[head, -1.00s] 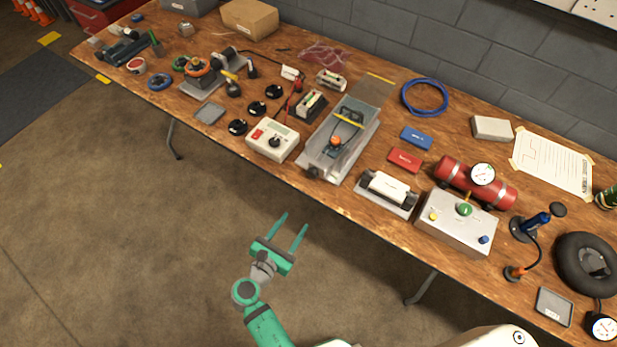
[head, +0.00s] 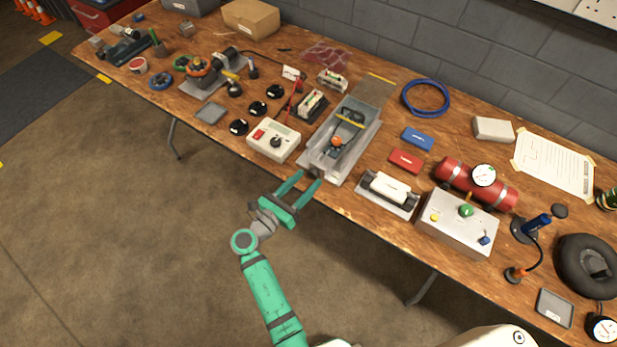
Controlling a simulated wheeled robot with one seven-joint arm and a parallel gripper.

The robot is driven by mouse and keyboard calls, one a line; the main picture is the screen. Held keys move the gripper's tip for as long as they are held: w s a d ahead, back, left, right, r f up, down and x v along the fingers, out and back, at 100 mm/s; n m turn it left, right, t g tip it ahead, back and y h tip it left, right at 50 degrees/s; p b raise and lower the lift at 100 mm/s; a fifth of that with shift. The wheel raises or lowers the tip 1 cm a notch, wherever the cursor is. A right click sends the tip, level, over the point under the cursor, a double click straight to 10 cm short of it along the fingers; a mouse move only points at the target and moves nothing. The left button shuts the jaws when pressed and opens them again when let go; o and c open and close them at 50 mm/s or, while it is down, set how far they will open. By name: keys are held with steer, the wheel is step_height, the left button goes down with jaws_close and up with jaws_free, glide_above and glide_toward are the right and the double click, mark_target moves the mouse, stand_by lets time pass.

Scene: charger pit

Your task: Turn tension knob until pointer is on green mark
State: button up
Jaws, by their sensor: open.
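A long grey metal device (head: 350,135) lies on the workbench near the middle, with a yellow bar and an orange round part on it. A small dark knob (head: 316,172) sits at its front end, by the bench's front edge, and seems to be the tension knob. My gripper (head: 307,178) is open and empty, its two green fingers pointing at that front end. The fingertips overlap the knob area in the picture and partly hide it; I cannot tell whether they touch it. The pointer and green mark are too small to make out.
A white box with a dial (head: 273,142) stands left of the device. A white roller on a grey base (head: 389,190) and a silver control box (head: 457,222) stand to its right. The bench's front edge (head: 235,150) runs under my gripper. The floor in front is clear.

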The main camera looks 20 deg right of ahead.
steer(key=shift+x, duration=1.1)
steer(key=c, duration=1.1)
steer(key=shift+o, duration=0.2)
steer(key=shift+m, duration=0.4)
